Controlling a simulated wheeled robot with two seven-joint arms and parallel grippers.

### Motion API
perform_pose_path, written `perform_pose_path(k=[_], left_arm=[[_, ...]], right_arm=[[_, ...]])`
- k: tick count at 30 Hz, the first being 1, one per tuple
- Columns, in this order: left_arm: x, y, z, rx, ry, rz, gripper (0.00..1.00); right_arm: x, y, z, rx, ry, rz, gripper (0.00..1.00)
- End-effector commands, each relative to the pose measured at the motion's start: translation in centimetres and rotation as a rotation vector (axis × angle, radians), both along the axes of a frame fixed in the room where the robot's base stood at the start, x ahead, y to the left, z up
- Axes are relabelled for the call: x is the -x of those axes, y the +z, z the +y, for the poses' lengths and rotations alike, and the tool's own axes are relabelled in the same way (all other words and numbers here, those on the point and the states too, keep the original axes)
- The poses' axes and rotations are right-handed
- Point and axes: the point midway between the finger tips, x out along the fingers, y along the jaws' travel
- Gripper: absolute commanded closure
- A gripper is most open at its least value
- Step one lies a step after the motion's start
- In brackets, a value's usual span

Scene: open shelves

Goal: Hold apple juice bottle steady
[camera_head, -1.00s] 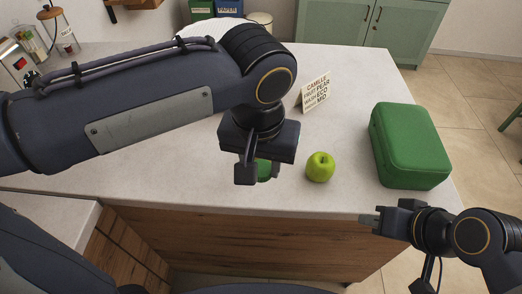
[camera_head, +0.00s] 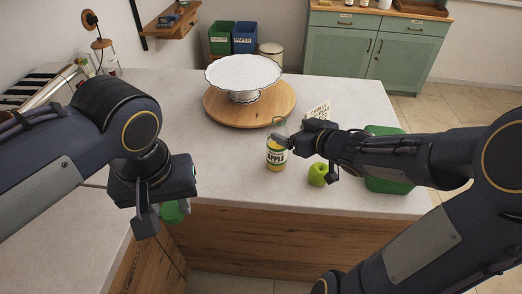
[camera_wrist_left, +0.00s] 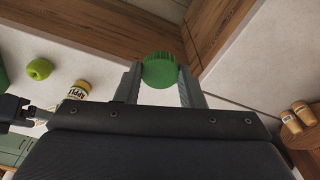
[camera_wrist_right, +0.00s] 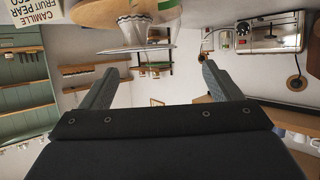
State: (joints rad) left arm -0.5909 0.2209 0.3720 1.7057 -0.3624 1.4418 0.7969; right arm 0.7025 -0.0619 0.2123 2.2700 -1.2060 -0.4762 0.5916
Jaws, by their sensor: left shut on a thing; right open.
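The apple juice bottle (camera_head: 277,157), clear with a yellow "APPLE" label, stands upright on the counter; its label also shows in the left wrist view (camera_wrist_left: 78,90). My right gripper (camera_head: 303,157) is open just right of the bottle, one finger overlapping its upper part in the head view; I cannot tell whether they touch. In the right wrist view nothing sits between the fingers (camera_wrist_right: 158,88). My left gripper (camera_head: 160,213) is shut on a round green lid (camera_wrist_left: 160,71), held near the counter's front left corner, well left of the bottle. The lid is partly hidden in the head view (camera_head: 175,211).
A green apple (camera_head: 317,174) lies close below my right gripper. A green case (camera_head: 388,184) is partly hidden behind my right arm, and a lettered card (camera_head: 318,109) stands behind it. A white cake stand (camera_head: 243,73) on a round wooden board (camera_head: 217,108) stands behind the bottle.

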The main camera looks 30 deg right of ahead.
Motion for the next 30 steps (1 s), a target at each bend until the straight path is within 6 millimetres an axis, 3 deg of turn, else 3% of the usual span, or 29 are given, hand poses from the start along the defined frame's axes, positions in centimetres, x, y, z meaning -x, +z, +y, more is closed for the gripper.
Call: perform_pose_path(k=[10,22,30], left_arm=[[0.0,-0.4,0.0,0.0,0.0,0.0,0.85],[0.0,-4.3,0.0,0.0,0.0,0.0,0.85],[0.0,-4.5,0.0,0.0,0.0,0.0,0.85]], right_arm=[[0.0,-0.5,0.0,0.0,0.001,0.001,0.16],[0.0,-8.1,0.0,-0.003,0.0,0.002,0.16],[-1.2,-8.5,0.1,0.002,0.0,-0.001,0.16]])
